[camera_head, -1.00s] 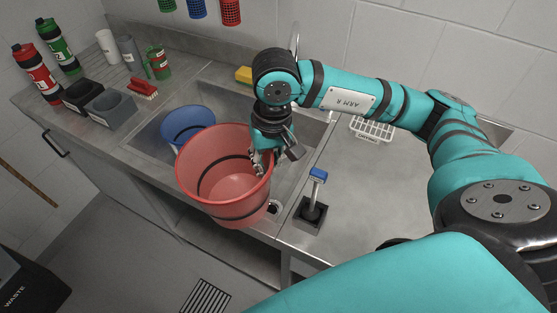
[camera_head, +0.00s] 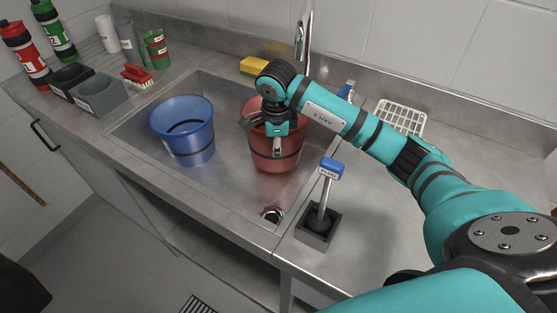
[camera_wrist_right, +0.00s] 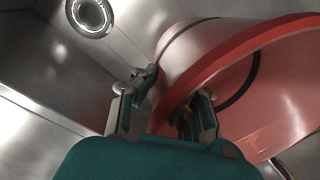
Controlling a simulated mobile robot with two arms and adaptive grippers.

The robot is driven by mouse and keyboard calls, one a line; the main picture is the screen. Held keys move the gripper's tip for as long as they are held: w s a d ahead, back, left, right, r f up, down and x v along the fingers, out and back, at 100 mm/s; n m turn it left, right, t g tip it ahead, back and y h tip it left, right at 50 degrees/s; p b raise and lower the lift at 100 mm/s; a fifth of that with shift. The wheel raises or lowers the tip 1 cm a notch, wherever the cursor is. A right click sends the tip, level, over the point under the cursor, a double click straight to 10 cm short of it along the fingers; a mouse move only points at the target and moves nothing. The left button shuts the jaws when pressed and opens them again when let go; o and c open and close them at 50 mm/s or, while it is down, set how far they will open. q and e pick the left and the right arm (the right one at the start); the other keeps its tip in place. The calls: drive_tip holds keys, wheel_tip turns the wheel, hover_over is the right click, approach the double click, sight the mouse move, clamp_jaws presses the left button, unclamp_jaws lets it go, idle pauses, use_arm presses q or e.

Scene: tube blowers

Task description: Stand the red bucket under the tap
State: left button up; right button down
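The red bucket (camera_head: 274,155) stands upright in the right part of the sink, in front of the tap (camera_head: 303,38). My right arm hides much of its mouth and the space between tap and bucket. My right gripper (camera_head: 264,134) is at its near rim. In the right wrist view one finger is outside the bucket (camera_wrist_right: 270,120) and the other inside, with the rim between them. The fingers (camera_wrist_right: 176,88) look spread apart, and I see no clear pinch on the wall. My left gripper is not in view.
A blue bucket (camera_head: 185,135) stands to the left in the sink (camera_head: 228,185). The drain (camera_head: 271,215) is open at the near right corner. A plunger-like plug tool (camera_head: 326,190) in a dark holder stands right. A yellow sponge (camera_head: 255,66) and white rack (camera_head: 401,117) are behind.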

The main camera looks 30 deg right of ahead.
drive_tip(key=shift+f, duration=0.6)
wheel_tip(320, 180, down, 3)
drive_tip(key=shift+f, duration=0.2)
drive_tip(key=c, duration=1.5)
unclamp_jaws()
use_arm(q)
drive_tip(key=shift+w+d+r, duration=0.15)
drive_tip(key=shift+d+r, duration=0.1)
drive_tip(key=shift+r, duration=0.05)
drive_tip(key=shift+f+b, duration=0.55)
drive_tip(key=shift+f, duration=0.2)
use_arm(e)
wheel_tip(320, 180, up, 12)
hover_over(276, 164)
drive_tip(key=s, duration=0.2)
drive_tip(key=shift+w+a, duration=0.2)
drive_tip(key=shift+a, duration=0.15)
